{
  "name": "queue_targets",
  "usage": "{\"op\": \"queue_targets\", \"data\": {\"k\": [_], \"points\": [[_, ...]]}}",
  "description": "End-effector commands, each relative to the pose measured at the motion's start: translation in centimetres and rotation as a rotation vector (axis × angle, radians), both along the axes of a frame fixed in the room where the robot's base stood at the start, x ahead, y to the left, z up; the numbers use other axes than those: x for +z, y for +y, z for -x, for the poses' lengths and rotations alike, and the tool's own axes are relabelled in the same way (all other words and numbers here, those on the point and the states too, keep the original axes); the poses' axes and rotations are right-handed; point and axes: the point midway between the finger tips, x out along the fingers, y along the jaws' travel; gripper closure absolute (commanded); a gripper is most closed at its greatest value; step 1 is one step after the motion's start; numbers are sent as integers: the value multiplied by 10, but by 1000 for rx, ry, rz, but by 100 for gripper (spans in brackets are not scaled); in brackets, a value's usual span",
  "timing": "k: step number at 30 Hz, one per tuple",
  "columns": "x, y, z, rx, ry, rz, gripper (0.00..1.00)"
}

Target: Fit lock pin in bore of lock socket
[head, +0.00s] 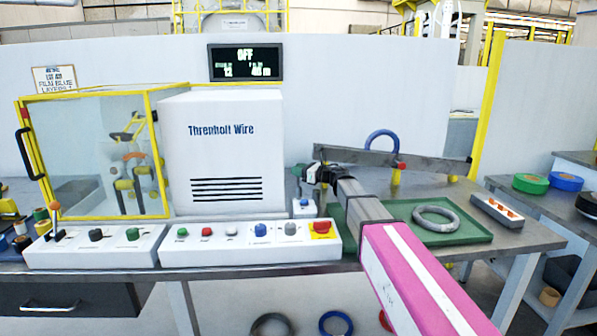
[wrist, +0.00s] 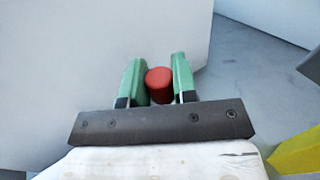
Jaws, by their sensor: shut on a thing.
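My gripper (wrist: 158,78) has two green fingers closed on a red, round-topped piece, which I take to be the lock pin (wrist: 159,84). Only its red head shows; its lower part is hidden behind the dark gripper body. In the head view my gripper (head: 303,174) is above the bench, near the right side of the white machine, and the pin cannot be made out. A small white block with a blue top (head: 304,206) stands on the bench below it. I cannot tell whether this is the lock socket. No bore is visible in either view.
The white machine cabinet (head: 222,150) stands left of my gripper. A long grey bar (head: 355,157) with a red-topped yellow post (head: 397,177) is to the right. A grey coil (head: 436,219) lies in the green tray (head: 478,233). Control panels (head: 250,243) line the front.

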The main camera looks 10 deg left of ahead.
Motion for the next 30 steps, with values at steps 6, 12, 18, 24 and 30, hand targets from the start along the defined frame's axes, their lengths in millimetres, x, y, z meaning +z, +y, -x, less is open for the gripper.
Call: {"op": "queue_targets", "data": {"k": [6, 12, 18, 24, 30], "points": [[0, 0, 0, 0, 0, 0, 97], [0, 0, 0, 0, 0, 0, 97], [0, 0, 0, 0, 0, 0, 97], [-3, 0, 0, 0, 0, 0, 97], [-7, 0, 0, 0, 0, 0, 97]]}}
